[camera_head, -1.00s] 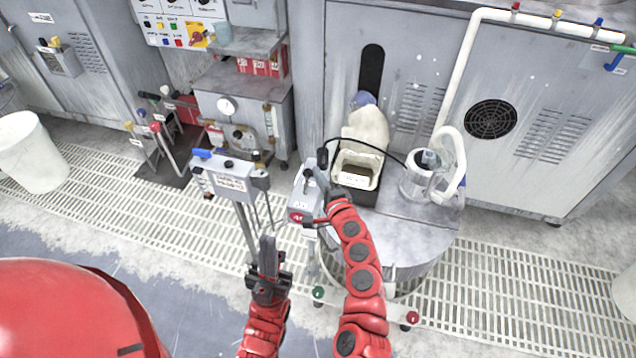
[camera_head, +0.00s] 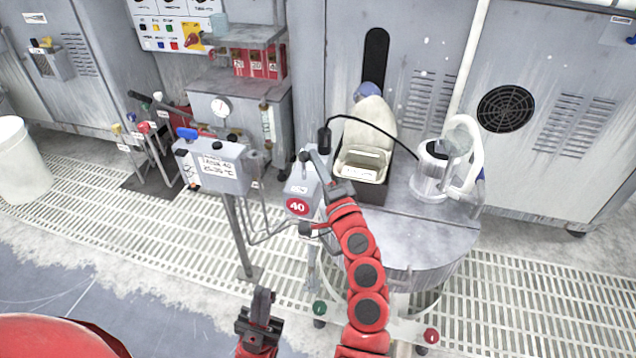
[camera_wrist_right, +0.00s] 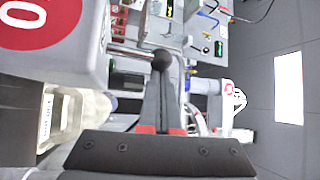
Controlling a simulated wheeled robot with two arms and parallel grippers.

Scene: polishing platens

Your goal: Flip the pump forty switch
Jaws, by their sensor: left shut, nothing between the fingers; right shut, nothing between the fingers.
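The pump forty box (camera_head: 299,188) is a grey box with a round red "40" label, standing at the left edge of the round table. Its switch lever (camera_wrist_right: 130,50), a metal rod with a black ball end, sticks out from the box in the right wrist view. My right gripper (camera_head: 316,163) is shut and empty at the top of the box. In the wrist view, the shut fingertips (camera_wrist_right: 162,80) overlap the ball; I cannot tell whether they touch it. My left gripper (camera_head: 262,302) is shut and empty, low and in front of the box.
A post-mounted grey control box (camera_head: 222,166) with a blue handle stands left of the pump box. A pale bottle and bin (camera_head: 363,165) and a clear jug (camera_head: 433,172) stand on the table (camera_head: 425,238). A black cable arches over the bin. Grated floor (camera_head: 540,275) lies open at right.

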